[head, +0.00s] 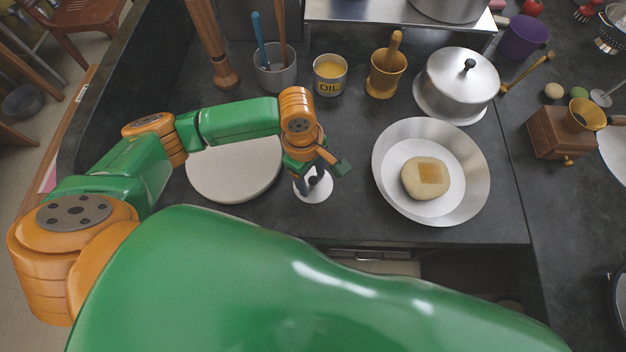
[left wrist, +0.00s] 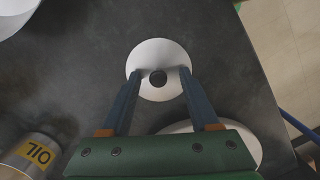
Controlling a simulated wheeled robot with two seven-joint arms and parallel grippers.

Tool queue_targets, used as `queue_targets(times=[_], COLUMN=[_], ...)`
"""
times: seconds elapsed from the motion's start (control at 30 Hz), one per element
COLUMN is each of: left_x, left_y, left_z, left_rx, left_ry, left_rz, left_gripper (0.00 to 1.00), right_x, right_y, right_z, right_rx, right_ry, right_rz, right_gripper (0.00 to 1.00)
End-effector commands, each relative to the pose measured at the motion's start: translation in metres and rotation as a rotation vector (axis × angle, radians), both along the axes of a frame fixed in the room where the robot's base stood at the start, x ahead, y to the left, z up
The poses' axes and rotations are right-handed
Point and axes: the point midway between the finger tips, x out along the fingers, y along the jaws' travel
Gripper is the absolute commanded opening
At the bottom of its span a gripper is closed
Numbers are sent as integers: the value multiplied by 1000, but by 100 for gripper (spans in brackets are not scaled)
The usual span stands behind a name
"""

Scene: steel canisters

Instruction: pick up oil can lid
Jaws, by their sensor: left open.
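The oil can lid (head: 318,193) is a pale round disc with a dark knob and lies on the dark counter. In the head view it is partly hidden under my left gripper (head: 320,176). In the left wrist view the lid (left wrist: 159,52) shows nearly whole. My left gripper (left wrist: 160,76) is open there, with one finger on each side of the dark knob. I cannot tell whether the fingers touch the lid. The open oil can (head: 329,77), with yellow oil inside, stands farther back; it also shows in the left wrist view (left wrist: 38,152). My right gripper is not in view.
A pale round board (head: 225,180) lies left of the lid. A wide metal dish (head: 465,145) with dough (head: 420,177) is to the right. A utensil pot (head: 275,76), brass mortar (head: 386,82) and lidded pot (head: 450,82) stand behind. The counter's front edge is near.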

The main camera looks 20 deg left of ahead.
Motion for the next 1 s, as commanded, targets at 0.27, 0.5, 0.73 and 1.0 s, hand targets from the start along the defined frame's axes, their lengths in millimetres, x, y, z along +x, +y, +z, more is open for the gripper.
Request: queue_targets(times=[0.27, 0.5, 0.73, 1.0], left_x=[0, 0, 0, -11], left_y=[0, 0, -1, -5], left_z=[0, 1, 3, 49], left_rx=[-1, -1, -2, -7], left_ry=[0, -1, 0, -2], left_rz=[-1, -1, -1, -7], left_gripper=[29, 0, 0, 0], right_x=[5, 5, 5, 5], right_y=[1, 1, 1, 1], right_z=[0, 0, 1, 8], right_rx=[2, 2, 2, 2], right_ry=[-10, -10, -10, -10], right_rz=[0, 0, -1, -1], right_gripper=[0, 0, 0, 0])
